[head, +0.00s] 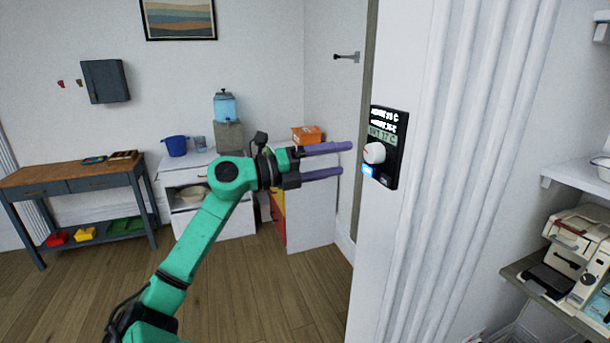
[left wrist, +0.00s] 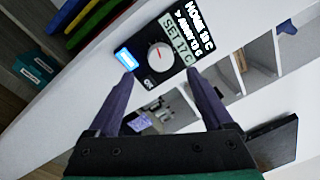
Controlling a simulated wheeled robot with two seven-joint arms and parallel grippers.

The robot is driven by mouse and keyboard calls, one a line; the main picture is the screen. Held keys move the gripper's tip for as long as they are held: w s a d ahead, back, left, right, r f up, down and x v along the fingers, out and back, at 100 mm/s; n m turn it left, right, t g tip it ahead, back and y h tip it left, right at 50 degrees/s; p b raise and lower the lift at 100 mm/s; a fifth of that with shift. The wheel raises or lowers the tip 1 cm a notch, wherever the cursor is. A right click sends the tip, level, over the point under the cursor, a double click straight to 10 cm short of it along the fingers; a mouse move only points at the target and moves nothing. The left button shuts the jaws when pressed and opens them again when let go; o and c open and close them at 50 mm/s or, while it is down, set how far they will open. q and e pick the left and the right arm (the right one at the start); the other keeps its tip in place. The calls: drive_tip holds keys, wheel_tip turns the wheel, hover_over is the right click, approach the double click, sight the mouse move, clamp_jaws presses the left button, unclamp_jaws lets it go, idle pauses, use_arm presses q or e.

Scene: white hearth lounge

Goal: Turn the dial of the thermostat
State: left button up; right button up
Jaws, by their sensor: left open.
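The thermostat (head: 387,125) is a black panel on the white wall, right of centre in the head view. Its round white dial (head: 374,153) sits above a lit blue button (head: 367,170). My left gripper (head: 345,158) is open and empty, its purple fingers pointing at the dial from the left, apparently short of it. In the left wrist view, the thermostat (left wrist: 182,38) appears tilted, and the dial (left wrist: 160,56) lies beyond and between the fingertips (left wrist: 160,74). The dial has a red mark. The green display line seems to read SET 17 C. My right gripper is not in view.
A ribbed white pilaster (head: 455,170) stands right of the thermostat. A coffee machine (head: 582,245) is on a shelf at the far right. A white cabinet (head: 308,200) stands at the back; the wooden floor in front is clear.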

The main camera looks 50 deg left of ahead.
use_arm(q)
drive_tip(key=b+v, duration=0.1)
drive_tip(key=v, duration=0.7)
drive_tip(key=shift+b, duration=0.4)
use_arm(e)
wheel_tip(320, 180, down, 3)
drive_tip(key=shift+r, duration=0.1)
